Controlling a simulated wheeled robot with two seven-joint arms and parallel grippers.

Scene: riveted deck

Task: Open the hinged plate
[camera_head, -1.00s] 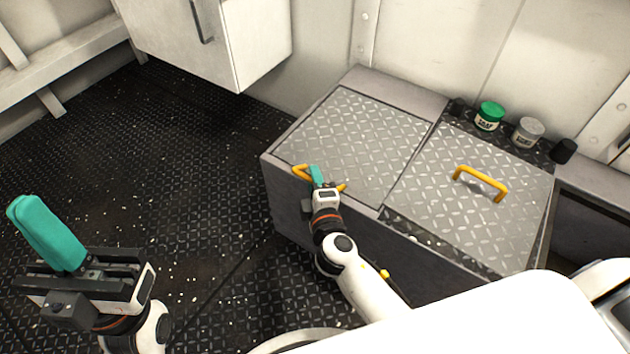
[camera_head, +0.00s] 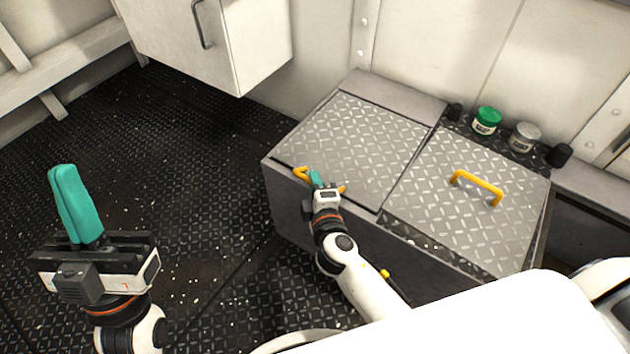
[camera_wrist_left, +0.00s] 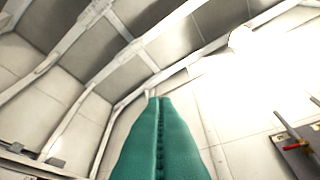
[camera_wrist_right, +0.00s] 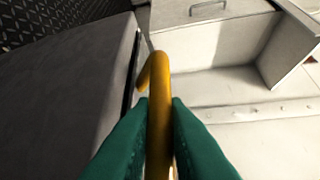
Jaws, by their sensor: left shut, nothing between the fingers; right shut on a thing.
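The hinged plate (camera_head: 352,145), silver with a diamond tread, covers the left part of a dark grey box. It lies about flat; I cannot tell if its front edge is slightly raised. A yellow handle (camera_head: 300,174) is at its front edge. My right gripper (camera_head: 316,178) is shut on this handle. In the right wrist view the yellow bar of the handle (camera_wrist_right: 158,85) runs between the teal fingers, which hide part of it. My left gripper (camera_head: 73,205) is shut and empty, raised above the floor at the left, its teal fingers pointing up.
A second tread plate (camera_head: 450,215) with a yellow handle (camera_head: 476,186) lies to the right. A green-lidded jar (camera_head: 487,121), a grey-lidded jar (camera_head: 524,137) and black pieces stand along the back. A white cabinet (camera_head: 200,40) hangs at the upper left. The dark floor at left is clear.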

